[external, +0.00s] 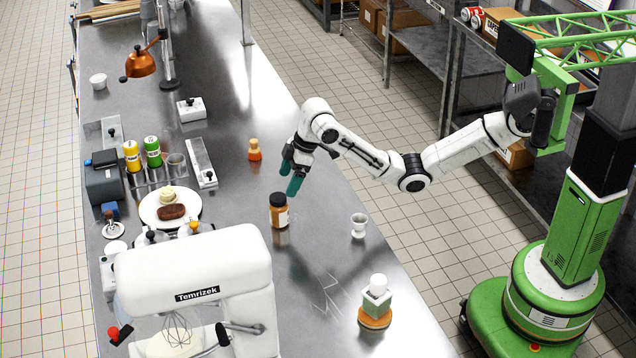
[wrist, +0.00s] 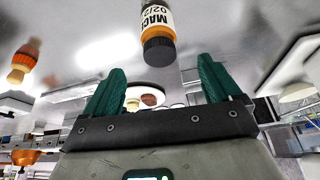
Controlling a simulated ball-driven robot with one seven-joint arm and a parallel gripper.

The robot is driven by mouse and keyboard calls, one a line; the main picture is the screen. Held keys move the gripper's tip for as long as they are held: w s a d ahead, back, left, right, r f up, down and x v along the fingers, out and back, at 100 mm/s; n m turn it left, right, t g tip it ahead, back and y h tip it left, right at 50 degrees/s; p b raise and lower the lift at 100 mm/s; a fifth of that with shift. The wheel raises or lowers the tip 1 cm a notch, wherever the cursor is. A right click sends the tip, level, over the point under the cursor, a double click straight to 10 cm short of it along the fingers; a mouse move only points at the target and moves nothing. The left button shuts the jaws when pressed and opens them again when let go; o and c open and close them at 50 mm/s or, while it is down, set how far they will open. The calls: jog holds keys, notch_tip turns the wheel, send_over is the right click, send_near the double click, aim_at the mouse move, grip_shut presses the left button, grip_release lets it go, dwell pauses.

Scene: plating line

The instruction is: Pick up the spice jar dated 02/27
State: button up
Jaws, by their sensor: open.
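A spice jar (external: 278,212) with an orange-brown body, a dark lid and a pale label stands upright on the steel counter (external: 315,275). In the wrist view the jar (wrist: 159,50) appears upside down at the top centre, its lid toward my gripper. Its label shows "MAC" and a date starting "02/2"; the last digit is cut off or hidden. My gripper (external: 293,184) has teal fingers and is just above and behind the jar in the external view. In the wrist view my gripper (wrist: 161,76) is open, its fingers apart and nothing between them.
A white mixer (external: 195,275) and a plate of food (external: 150,215) are left.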

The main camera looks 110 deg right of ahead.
aim_at(276, 205)
jog(key=p+x, duration=0.1)
jog(key=x, duration=0.9)
jog(key=shift+w+f, duration=0.15)
jog(key=shift+c, duration=0.2)
jog(key=c, duration=1.2)
